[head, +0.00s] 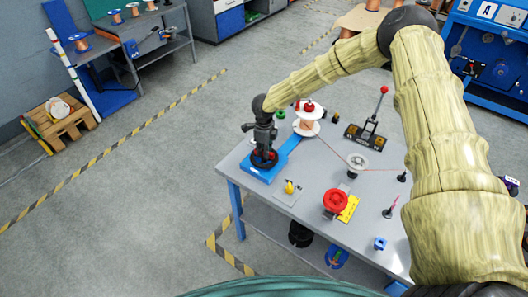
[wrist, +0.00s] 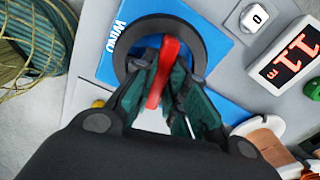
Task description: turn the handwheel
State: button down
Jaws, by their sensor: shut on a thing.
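The handwheel is a dark ring with a red bar across it, on a blue base plate (head: 255,174) at the table's left corner. In the wrist view the black ring (wrist: 118,48) lies on the blue plate marked WIND, and the red bar (wrist: 163,70) runs between the fingers. My gripper (head: 264,154) is above the wheel, pointing down. In the wrist view my gripper (wrist: 160,84) is shut on the red bar, with a dark green finger on each side. The fingers hide part of the wheel's near side.
A spool (head: 306,127) stands just right of the arm; a thin line runs from it to a grey pulley (head: 357,161). A red knob (head: 336,199), a red-topped lever (head: 383,90) and a yellow part (head: 289,187) are on the table (head: 310,172). The wrist view shows a red-digit display (wrist: 290,60).

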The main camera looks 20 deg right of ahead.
jog(key=c, duration=1.4)
grip_release()
jog(key=shift+c, duration=0.2)
jog(key=shift+r, duration=0.15)
notch_tip(320, 180, up, 12)
jog(key=shift+d, duration=0.1)
